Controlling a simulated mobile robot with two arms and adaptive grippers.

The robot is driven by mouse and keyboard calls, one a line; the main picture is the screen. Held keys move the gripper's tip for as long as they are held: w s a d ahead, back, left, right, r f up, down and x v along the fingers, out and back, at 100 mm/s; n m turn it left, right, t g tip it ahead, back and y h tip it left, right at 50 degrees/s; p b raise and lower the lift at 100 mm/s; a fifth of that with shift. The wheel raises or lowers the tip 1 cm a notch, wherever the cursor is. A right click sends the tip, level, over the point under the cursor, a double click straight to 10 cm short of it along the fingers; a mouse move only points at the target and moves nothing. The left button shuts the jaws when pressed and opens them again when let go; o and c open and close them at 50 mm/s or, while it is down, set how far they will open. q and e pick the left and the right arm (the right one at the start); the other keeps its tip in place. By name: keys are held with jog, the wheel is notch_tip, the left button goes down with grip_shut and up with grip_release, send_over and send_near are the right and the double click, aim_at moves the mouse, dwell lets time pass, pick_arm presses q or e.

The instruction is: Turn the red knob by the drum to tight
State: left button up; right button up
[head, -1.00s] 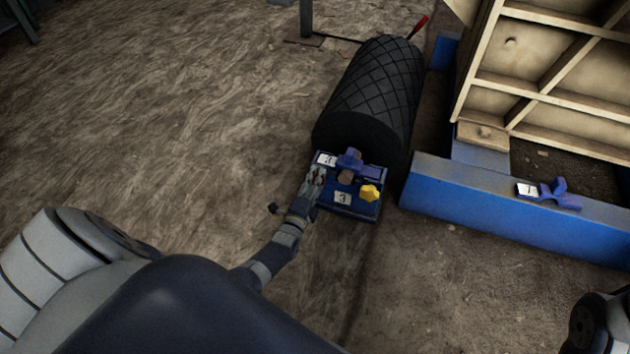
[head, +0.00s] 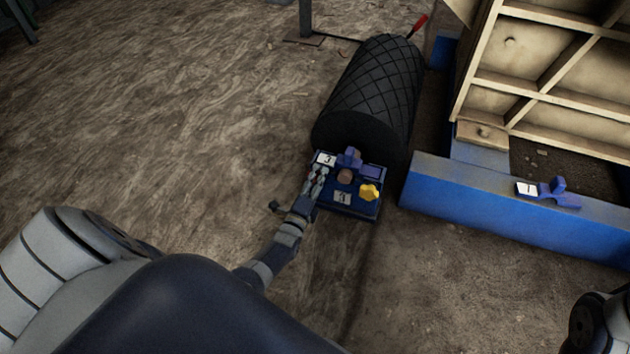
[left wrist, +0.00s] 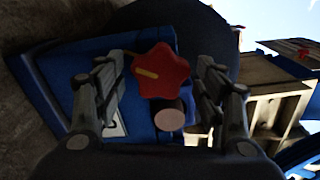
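The red star-shaped knob (left wrist: 161,71) with a yellow pointer mark shows in the left wrist view, between the fingers of my left gripper (left wrist: 164,78). The fingers are apart, one on each side of the knob; I see a gap on the right, and contact on the left I cannot tell. In the head view my left gripper (head: 318,177) is at the left edge of the blue panel (head: 360,207), and it mostly hides the red knob. The black drum (head: 372,95) lies right behind the panel. My right gripper is out of view.
A yellow knob (head: 369,192), a brown round part (head: 345,176) and number plates are on the panel. A blue beam (head: 480,205) with a blue handle (head: 557,192) lies to the right. The ground to the left is open.

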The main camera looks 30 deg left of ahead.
pick_arm(q)
jog(key=shift+s, duration=0.15)
jog(key=v, duration=0.7)
dwell(0.3)
jog(key=shift+s+r, duration=0.1)
dwell(0.3)
